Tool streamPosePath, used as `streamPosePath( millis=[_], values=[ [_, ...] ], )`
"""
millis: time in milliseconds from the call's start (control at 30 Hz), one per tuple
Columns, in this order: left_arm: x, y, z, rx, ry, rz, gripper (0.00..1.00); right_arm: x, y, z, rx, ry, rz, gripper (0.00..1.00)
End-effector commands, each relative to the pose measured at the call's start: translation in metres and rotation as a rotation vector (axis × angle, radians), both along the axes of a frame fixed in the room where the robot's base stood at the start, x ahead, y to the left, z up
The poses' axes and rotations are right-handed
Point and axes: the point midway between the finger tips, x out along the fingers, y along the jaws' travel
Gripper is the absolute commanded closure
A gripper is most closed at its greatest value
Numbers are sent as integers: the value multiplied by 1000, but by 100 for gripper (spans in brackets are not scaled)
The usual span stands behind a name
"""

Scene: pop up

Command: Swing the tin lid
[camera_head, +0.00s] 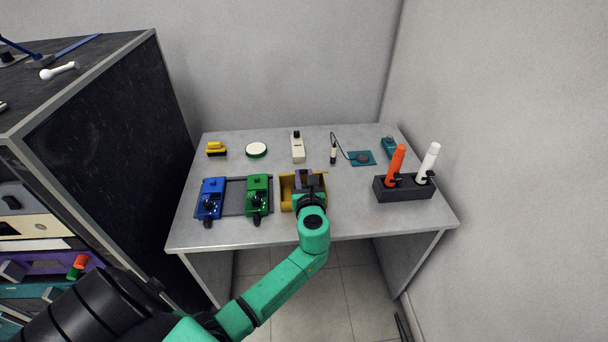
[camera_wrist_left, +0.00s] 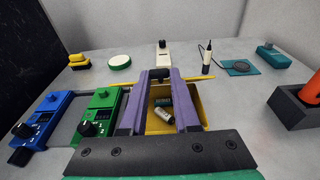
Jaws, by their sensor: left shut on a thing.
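The yellow tin (camera_head: 285,203) stands near the front middle of the table, partly hidden by my left gripper (camera_head: 305,178). In the left wrist view the tin (camera_wrist_left: 198,106) is open on top, and small cylinders like batteries (camera_wrist_left: 164,112) lie inside it. The lid (camera_wrist_left: 200,79) shows as a thin yellow edge at the tin's far side, seen nearly edge-on. My left gripper (camera_wrist_left: 159,75) has its purple fingers over the tin, shut on a small dark piece at the lid's edge; the fingers hide much of it. My right gripper is not in view.
Blue (camera_head: 211,195) and green (camera_head: 258,192) devices stand left of the tin. A black holder (camera_head: 402,192) with orange and white sticks stands right. A yellow item (camera_head: 216,149), a round green-rimmed disc (camera_head: 256,150) and a white device (camera_head: 297,148) stand behind.

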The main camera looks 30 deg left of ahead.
Motion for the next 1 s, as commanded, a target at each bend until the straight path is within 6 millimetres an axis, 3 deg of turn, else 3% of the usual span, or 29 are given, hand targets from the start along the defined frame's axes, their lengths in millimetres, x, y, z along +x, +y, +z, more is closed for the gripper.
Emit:
streamPosePath(
  millis=[333,733,1000],
  values=[
    [-16,-12,-29,-1,4,-1,100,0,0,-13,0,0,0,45],
    [-19,-14,-33,-2,4,-1,100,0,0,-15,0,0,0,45],
    [-26,-19,-55,-1,4,0,100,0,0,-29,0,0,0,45]
  ],
)
